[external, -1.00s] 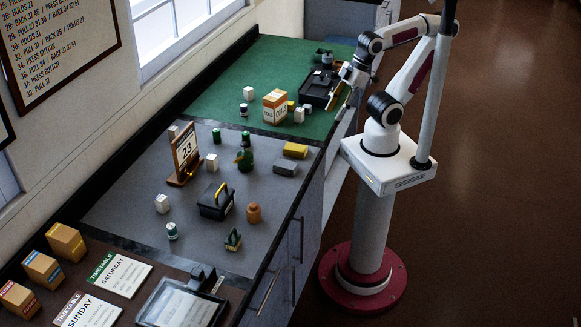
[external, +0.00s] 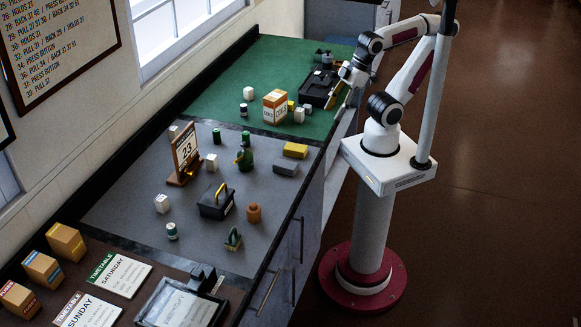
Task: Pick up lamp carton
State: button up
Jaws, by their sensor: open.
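No label reading lamp is legible, so I cannot tell which box is the lamp carton. An orange and white carton (external: 275,107) stands upright on the green surface.
A dark tray (external: 312,94) lies on the green surface. The far left of the green surface is clear.

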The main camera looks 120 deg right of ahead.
jog(key=w+d+r+t+h, duration=0.3)
jog(key=w+r+t, duration=0.6)
jog(key=w+r, duration=1.2)
jog(key=w+a+r+n+t+y, duration=0.1)
jog(key=w+r+n+y, duration=0.25)
jog(key=w, duration=0.25)
jog(key=w+a+r+n+t+y, duration=0.2)
jog(key=w+r+n+y, duration=0.15)
jog(key=w, duration=0.35)
jog(key=w+d+f+n+g+y, duration=0.2)
jog(key=w+f+g+y, duration=0.15)
jog(key=f, duration=0.45)
jog(key=w+d+f+n+g+y, duration=0.1)
jog(key=w+f+n+g+y, duration=0.1)
jog(key=w+f, duration=0.4)
jog(key=s+d+f+g, duration=0.1)
jog(key=d+f, duration=0.4)
jog(key=f, duration=0.4)
jog(key=s+d+f+m+g, duration=0.1)
jog(key=d+f, duration=0.4)
jog(key=f, duration=0.5)
jog(key=s+d+f+g, duration=0.1)
jog(key=d+f, duration=0.4)
jog(key=f, duration=0.4)
jog(key=shift+s+f+m+y, duration=0.25)
jog(key=shift+s+f+m, duration=0.05)
jog(key=shift+s+m, duration=0.1)
